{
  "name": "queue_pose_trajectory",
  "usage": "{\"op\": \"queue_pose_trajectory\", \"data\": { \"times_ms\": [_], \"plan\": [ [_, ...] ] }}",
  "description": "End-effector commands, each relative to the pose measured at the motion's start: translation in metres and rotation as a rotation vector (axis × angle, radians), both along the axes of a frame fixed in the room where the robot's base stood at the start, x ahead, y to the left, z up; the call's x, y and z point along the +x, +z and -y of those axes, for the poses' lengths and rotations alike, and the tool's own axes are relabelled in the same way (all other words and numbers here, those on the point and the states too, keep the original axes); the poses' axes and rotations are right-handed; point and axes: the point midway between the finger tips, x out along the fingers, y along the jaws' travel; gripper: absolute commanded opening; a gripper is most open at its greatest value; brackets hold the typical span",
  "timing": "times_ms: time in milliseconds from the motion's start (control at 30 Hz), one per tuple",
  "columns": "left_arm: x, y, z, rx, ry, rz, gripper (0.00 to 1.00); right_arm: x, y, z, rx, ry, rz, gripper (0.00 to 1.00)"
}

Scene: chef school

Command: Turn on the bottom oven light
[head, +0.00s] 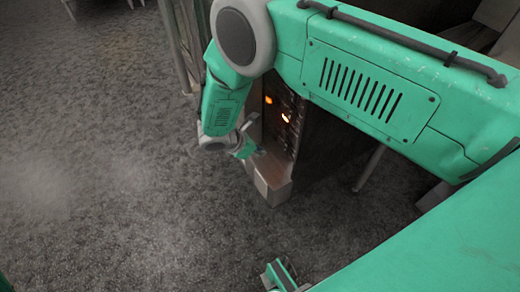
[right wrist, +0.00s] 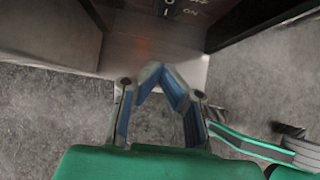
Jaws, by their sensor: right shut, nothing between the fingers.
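No separate light switch can be made out. My right gripper (head: 250,152) is beside the panel's lower part, above a light ledge. In the right wrist view its fingertips (right wrist: 160,72) come together with nothing between them, short of the panel's marked face. Contact cannot be told in the head view.
The oven's dark side (head: 335,140) is to the right. A thin leg (head: 369,168) stands nearby. Grey floor (head: 110,170) is open at left.

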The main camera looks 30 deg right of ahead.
Motion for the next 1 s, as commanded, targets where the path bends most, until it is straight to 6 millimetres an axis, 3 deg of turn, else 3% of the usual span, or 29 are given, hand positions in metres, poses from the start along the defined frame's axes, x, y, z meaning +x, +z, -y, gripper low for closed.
{"op": "queue_pose_trajectory", "data": {
  "times_ms": [100, 300, 433, 600, 1000],
  "plan": [
    [0.0, -0.015, 0.0, 0.0, 0.0, 0.0, 0.0, 0.0, -0.027, 0.018, 0.001, -0.004, -0.002, 0.0],
    [0.0, -0.031, 0.0, 0.0, 0.0, 0.0, 0.0, 0.003, -0.058, 0.043, 0.002, -0.003, -0.001, 0.0],
    [0.0, -0.035, 0.0, 0.0, 0.0, 0.0, 0.0, 0.005, -0.056, 0.064, 0.002, -0.004, 0.001, 0.0],
    [0.0, -0.039, 0.0, 0.0, 0.0, 0.0, 0.0, 0.006, -0.056, 0.077, 0.001, -0.002, 0.002, 0.0],
    [0.0, -0.039, 0.0, 0.0, 0.0, 0.0, 0.0, 0.006, -0.056, 0.079, 0.001, 0.0, 0.001, 0.0]
  ]
}}
